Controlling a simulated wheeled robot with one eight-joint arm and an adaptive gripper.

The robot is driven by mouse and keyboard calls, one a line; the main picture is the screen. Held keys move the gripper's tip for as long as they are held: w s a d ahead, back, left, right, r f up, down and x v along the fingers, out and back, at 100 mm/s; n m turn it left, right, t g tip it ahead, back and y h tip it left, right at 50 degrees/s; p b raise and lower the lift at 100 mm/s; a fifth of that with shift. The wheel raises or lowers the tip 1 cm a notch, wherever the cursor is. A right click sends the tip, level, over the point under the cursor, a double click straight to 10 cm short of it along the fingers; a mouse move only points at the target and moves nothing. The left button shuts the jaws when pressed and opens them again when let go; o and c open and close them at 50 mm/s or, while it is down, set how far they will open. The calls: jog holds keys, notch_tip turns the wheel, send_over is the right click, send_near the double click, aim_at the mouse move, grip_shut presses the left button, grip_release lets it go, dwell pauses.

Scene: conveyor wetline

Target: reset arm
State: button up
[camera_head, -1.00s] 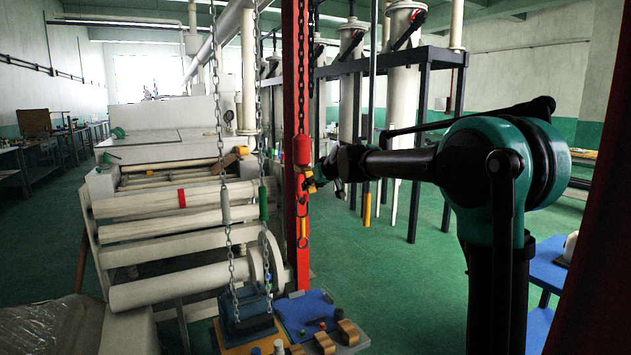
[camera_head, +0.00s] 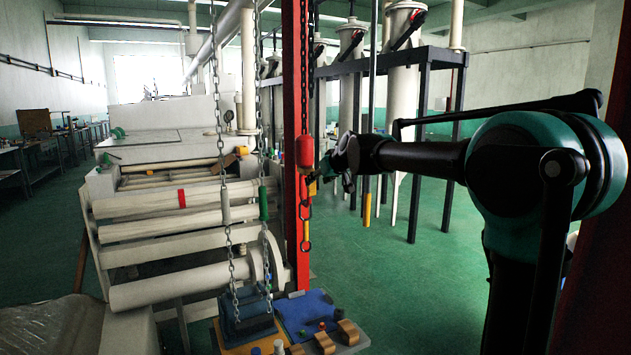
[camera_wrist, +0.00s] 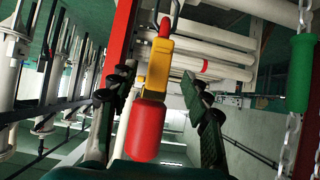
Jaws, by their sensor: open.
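My gripper (camera_head: 326,170) is at the end of my outstretched arm, just right of the red post in the head view. In the wrist view, the two dark fingers of my gripper (camera_wrist: 164,82) stand apart. A red cylinder (camera_wrist: 146,128) with a yellow fitting (camera_wrist: 159,68) shows between them in the picture, with no finger visibly closed on it. In the head view, the red cylinder (camera_head: 304,151) hangs in line with a chain in front of the red post, left of my gripper. The fingertips are small and dark there.
Chains with a green grip (camera_head: 263,203) and a pale grip (camera_head: 225,206) hang left of the red post (camera_head: 295,85). A roller machine (camera_head: 180,230) stands at left. A blue mat (camera_head: 305,308) with small items lies below. Green floor (camera_head: 400,280) is open at centre right.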

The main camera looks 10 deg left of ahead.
jog(key=shift+v, duration=0.85)
jog(key=s+d+f+m+g+h, duration=0.2)
jog(key=s+d+f+m+h, duration=0.1)
jog(key=s+d+f, duration=1.1)
jog(key=s+d+f+m+g+h, duration=0.3)
jog(key=s+d+f, duration=1.2)
jog(key=s+f, duration=0.8)
jog(key=shift+s+d+f+m, duration=0.2)
jog(key=shift+s+m, duration=0.2)
jog(key=shift+s, duration=0.35)
